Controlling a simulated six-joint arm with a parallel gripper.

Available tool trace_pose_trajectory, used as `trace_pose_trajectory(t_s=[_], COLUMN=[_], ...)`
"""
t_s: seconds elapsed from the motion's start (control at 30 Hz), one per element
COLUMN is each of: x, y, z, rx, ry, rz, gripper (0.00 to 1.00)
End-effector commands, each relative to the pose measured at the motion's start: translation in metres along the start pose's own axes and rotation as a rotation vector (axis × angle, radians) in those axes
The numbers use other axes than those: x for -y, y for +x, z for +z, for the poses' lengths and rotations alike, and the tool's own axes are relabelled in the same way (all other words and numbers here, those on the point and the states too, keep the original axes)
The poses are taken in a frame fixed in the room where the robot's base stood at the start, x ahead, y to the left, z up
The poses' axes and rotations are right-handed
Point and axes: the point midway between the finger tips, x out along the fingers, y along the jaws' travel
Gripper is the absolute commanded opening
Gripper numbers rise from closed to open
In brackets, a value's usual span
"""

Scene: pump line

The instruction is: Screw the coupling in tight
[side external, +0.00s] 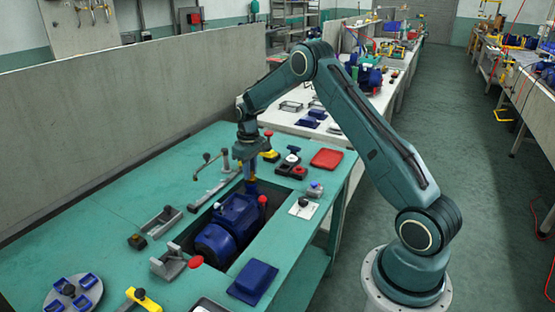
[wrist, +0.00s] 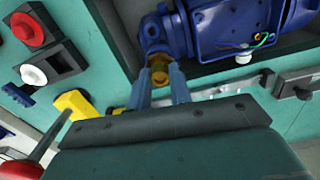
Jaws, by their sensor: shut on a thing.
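The brass-coloured coupling (wrist: 160,75) sits between my two finger tips in the wrist view, at the mouth of a blue port (wrist: 153,38) on the pump. My gripper (wrist: 160,82) is shut on it. In the side view my gripper (side external: 250,178) points down at the far end of the blue pump (side external: 230,222), which lies in a recess in the green bench. The coupling is mostly hidden there by the fingers. How deep it sits in the port I cannot tell.
A red button box (wrist: 36,30) and a box with a white button (wrist: 52,68) are left in the wrist view, near a yellow block (wrist: 75,103).

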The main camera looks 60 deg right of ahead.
Motion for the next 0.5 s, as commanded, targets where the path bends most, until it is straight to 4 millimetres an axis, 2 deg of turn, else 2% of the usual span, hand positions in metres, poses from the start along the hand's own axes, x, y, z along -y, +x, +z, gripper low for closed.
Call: trace_pose_trajectory(t_s=[0.23,0.5], x=[0.0000,0.0000], y=[0.0000,0.0002], z=[-0.0001,-0.0002], rx=[0.000,0.000], ry=[0.067,0.267], rz=[0.000,0.000], gripper=[0.04,0.04])
